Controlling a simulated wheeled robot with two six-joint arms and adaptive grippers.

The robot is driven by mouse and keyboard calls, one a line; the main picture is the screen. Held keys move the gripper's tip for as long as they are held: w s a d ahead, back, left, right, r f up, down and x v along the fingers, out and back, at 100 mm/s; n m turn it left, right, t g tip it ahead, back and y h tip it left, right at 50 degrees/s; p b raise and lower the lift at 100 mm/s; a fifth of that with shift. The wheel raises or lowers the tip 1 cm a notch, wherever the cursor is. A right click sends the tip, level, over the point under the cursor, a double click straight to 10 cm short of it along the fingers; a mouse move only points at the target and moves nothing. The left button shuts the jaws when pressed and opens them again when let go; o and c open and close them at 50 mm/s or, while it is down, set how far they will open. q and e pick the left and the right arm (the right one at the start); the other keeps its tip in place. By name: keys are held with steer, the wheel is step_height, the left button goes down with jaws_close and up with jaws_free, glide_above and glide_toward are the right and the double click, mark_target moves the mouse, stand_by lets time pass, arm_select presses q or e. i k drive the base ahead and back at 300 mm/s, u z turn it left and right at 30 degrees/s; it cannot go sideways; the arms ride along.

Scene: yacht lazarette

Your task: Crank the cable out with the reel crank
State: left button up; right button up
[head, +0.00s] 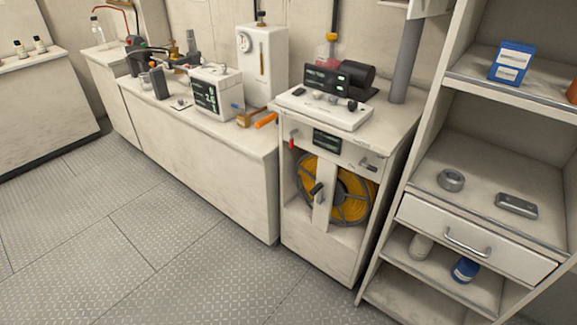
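The cable reel (345,194), wound with yellow-orange cable, sits inside the open front of a white cabinet (289,215). A dark-handled crank (317,191) shows at the front of the reel, in front of a pale upright post. A second small dark handle (369,165) sticks out from the cabinet's upper right panel. A small dark display (326,140) and a red part (291,143) are on the same panel. Neither of my grippers shows in the head view.
A long white counter (200,145) with instruments, including a monitor (215,92), runs left of the cabinet. A shelf unit (412,165) with a drawer (475,240) stands close on the right. The metal floor (150,240) in front is clear.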

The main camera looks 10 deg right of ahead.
mark_target(319, 189)
steer(key=u, duration=0.35)
steer(key=k, duration=0.2)
steer(key=z, duration=1.1)
steer(key=i, duration=0.7)
steer(key=z, duration=0.9)
